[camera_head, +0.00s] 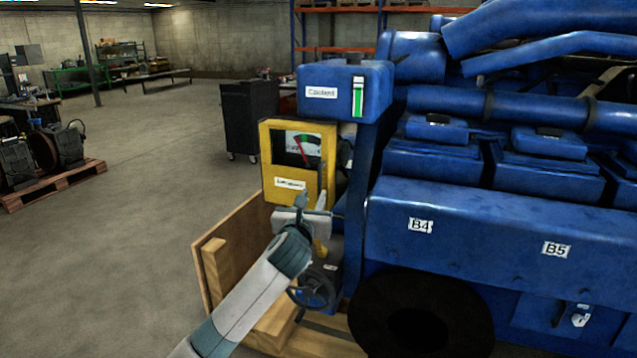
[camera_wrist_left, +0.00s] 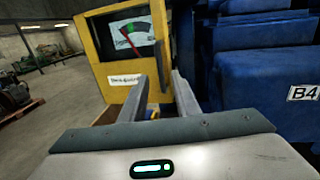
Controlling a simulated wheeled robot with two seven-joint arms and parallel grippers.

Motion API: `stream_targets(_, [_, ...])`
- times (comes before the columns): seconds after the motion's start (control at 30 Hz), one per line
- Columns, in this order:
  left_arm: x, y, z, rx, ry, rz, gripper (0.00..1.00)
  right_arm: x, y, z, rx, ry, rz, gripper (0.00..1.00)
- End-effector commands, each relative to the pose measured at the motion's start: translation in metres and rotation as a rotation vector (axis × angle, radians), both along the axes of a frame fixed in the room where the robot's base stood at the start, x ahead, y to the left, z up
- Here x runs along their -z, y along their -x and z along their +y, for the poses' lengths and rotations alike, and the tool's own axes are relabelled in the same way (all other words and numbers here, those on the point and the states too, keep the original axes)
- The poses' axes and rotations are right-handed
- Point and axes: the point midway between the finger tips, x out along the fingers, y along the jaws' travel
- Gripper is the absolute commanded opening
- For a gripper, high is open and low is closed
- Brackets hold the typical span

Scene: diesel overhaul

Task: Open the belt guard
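My left gripper (camera_head: 312,186) is in front of a yellow gauge box (camera_head: 264,158) at the left end of the blue engine. In the left wrist view its two fingers (camera_wrist_left: 166,62) stand apart with nothing clearly held between them. They point at the lower right part of the yellow gauge box (camera_wrist_left: 90,40), near its right edge. I cannot tell whether the fingertips touch it. The box has a dial and a white label too small to read surely. I cannot pick out a belt guard for certain. My right gripper is not in view.
A blue coolant tank (camera_head: 340,80) sits above the gauge box. A dark handwheel (camera_head: 313,287) is below my gripper, beside a wooden pallet (camera_head: 216,270). Blue engine covers marked B4 (camera_head: 420,226) and B5 (camera_head: 556,249) fill the right.

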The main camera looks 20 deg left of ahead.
Motion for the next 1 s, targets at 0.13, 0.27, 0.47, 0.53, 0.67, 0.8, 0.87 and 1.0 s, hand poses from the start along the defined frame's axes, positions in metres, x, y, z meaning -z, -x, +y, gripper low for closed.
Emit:
stream_targets(0.13, [-0.002,-0.023,0.005,-0.001,0.001,0.001,0.29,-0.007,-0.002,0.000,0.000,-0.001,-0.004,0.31])
stream_targets(0.27, [-0.002,-0.042,0.008,-0.001,0.002,0.001,0.29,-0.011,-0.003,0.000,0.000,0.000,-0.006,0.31])
stream_targets(0.47, [-0.002,-0.066,0.013,-0.001,0.001,0.000,0.29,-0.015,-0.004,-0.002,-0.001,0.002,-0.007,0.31])
stream_targets(0.53, [-0.001,-0.072,0.014,-0.001,0.001,0.000,0.29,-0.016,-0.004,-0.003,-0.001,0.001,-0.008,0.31])
stream_targets(0.67, [-0.001,-0.079,0.016,0.000,0.000,0.000,0.29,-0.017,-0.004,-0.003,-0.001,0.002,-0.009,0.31])
stream_targets(0.8, [0.000,-0.082,0.016,0.000,0.000,0.000,0.29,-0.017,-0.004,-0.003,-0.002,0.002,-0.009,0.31])
stream_targets(0.87, [0.000,-0.082,0.016,0.000,0.000,0.000,0.29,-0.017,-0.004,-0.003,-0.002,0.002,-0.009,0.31])
stream_targets(1.0, [0.000,-0.082,0.016,0.000,0.000,-0.001,0.29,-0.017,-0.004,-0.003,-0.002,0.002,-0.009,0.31])
